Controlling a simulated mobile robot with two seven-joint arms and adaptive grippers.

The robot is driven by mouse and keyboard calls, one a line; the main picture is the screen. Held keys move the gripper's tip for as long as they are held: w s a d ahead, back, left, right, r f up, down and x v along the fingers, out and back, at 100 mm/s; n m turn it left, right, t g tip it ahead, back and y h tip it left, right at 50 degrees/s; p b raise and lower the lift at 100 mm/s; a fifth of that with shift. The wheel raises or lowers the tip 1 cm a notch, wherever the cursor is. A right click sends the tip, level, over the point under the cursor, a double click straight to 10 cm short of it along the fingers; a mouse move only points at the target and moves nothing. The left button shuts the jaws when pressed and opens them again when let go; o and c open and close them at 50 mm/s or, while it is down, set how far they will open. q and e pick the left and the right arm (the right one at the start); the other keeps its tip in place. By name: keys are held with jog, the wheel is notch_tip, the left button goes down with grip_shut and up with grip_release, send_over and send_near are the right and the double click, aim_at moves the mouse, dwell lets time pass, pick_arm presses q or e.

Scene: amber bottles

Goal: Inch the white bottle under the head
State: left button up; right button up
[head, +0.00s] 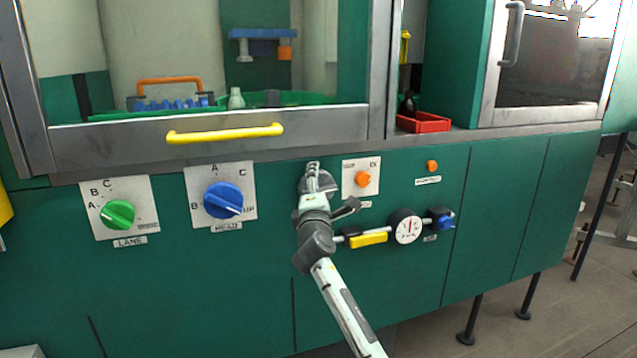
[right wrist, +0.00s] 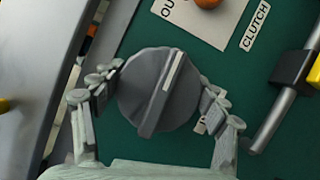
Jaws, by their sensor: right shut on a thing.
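The white bottle (head: 236,98) stands small and upright behind the glass of the cabinet window, by a green surface (head: 300,98). Above and to its right hangs a blue fixture (head: 262,34) with an orange part (head: 285,52), possibly the head. My right gripper (head: 316,185) is at the green front panel, below the window. In the right wrist view my right gripper (right wrist: 160,92) has its fingers on both sides of a round grey knob (right wrist: 157,88) with a white pointer line, shut on it. My left gripper is not in view.
A green LANE knob (head: 118,214) and a blue HEAD knob (head: 223,200) sit left of my gripper. An orange button (head: 362,179), yellow handle (head: 368,239) and dial (head: 405,226) are to its right. A yellow bar handle (head: 225,134) crosses the window frame.

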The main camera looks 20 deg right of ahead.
jog(key=m+g, duration=0.1)
jog(key=m, duration=0.1)
jog(key=shift+m, duration=0.4)
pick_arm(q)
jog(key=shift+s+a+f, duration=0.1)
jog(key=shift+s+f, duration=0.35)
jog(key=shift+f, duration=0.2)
pick_arm(e)
jog(key=shift+f+m+g+y, duration=0.15)
jog(key=shift+m+g+y, duration=0.45)
jog(key=shift+m, duration=1)
jog(key=o, duration=1.2)
jog(key=shift+c, duration=0.2)
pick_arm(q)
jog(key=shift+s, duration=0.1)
pick_arm(e)
jog(key=v, duration=0.7)
jog(key=shift+s, duration=0.2)
